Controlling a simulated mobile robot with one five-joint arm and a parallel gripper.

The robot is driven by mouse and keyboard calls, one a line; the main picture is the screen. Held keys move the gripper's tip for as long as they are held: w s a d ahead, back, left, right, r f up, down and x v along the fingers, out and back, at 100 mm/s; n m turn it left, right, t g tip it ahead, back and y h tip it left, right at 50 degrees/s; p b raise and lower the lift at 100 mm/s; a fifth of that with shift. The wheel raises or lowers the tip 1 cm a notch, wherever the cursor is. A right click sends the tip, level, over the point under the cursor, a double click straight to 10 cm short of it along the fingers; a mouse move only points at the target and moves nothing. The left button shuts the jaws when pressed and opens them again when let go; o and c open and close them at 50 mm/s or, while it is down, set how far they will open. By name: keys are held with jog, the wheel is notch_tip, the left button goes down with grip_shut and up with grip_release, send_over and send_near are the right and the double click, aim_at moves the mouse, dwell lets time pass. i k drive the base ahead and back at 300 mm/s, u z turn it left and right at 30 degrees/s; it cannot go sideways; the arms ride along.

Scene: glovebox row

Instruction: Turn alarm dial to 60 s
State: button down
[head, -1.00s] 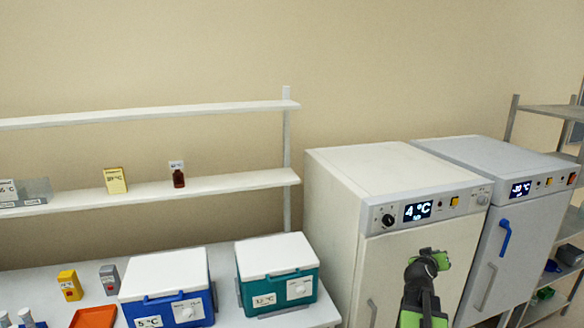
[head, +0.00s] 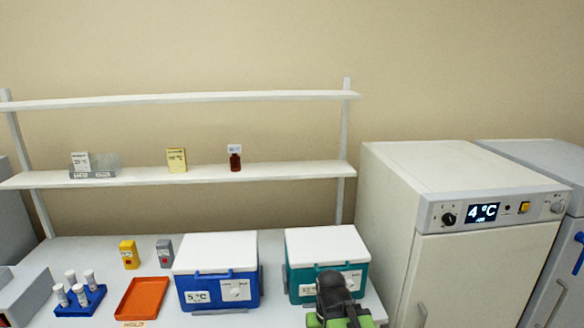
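A white fridge (head: 405,260) stands at the right with a control panel along its top front. The panel has a black knob (head: 449,219) with marks around it, a display (head: 483,213) reading 4 °C, a yellow switch (head: 524,208) and a grey round dial (head: 558,207) at the right end. The dial lettering is too small to read, so I cannot tell which is the alarm dial. My gripper (head: 338,315) shows at the bottom edge, in front of the teal cool box and apart from the panel. Its fingers are not clear.
A blue cool box (head: 215,252) and a teal cool box (head: 327,246) sit on the bench, each with a white knob plate. An orange tray (head: 142,298), a blue tube rack (head: 80,308) and yellow and grey small boxes lie left. A second, grey-blue unit (head: 555,160) stands far right.

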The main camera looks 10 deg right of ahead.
aim_at(557, 209)
jog(key=z, duration=1.3)
